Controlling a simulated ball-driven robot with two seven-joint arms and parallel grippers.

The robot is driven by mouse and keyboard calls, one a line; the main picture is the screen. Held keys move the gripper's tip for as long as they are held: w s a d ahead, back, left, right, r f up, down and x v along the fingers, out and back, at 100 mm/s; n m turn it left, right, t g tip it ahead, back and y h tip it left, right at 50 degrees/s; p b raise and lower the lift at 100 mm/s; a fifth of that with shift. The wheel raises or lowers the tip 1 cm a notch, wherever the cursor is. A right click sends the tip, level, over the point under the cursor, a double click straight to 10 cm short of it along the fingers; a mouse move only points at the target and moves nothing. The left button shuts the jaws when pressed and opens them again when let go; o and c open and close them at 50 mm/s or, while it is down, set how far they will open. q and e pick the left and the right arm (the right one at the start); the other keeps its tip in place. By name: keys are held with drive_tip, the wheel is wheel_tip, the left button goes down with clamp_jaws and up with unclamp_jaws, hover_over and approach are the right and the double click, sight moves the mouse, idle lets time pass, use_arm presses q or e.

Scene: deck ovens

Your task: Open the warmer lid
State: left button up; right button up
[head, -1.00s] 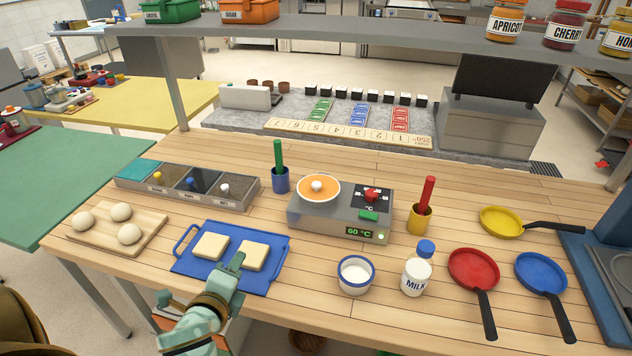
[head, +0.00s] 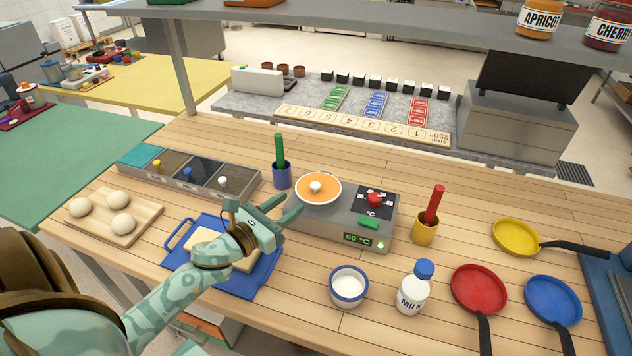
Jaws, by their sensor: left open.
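The warmer (head: 310,220) is a grey box in the middle of the wooden counter, with a green display reading 60 °C. Its round orange lid (head: 328,198) with a white knob (head: 315,187) lies flat on the left part of the top, closed. A red knob (head: 375,200) and a green button (head: 369,222) are on the right part. My left gripper (head: 288,206) is open and empty, just left of the warmer and a little short of the lid. Whether it touches the warmer's side I cannot tell. My right gripper is not in view.
A blue tray (head: 262,284) with pale square slabs lies partly hidden under my left arm. A blue cup with a green-handled tool (head: 281,176) stands behind the gripper. A white bowl (head: 348,288), a milk bottle (head: 413,290) and coloured pans stand to the right.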

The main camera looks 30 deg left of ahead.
sight(312, 186)
use_arm(q)
drive_tip(key=w, duration=0.3)
drive_tip(key=w+d, duration=0.1)
drive_tip(key=w, duration=0.6)
drive_tip(key=shift+d, duration=0.3)
drive_tip(key=shift+s, duration=0.1)
clamp_jaws()
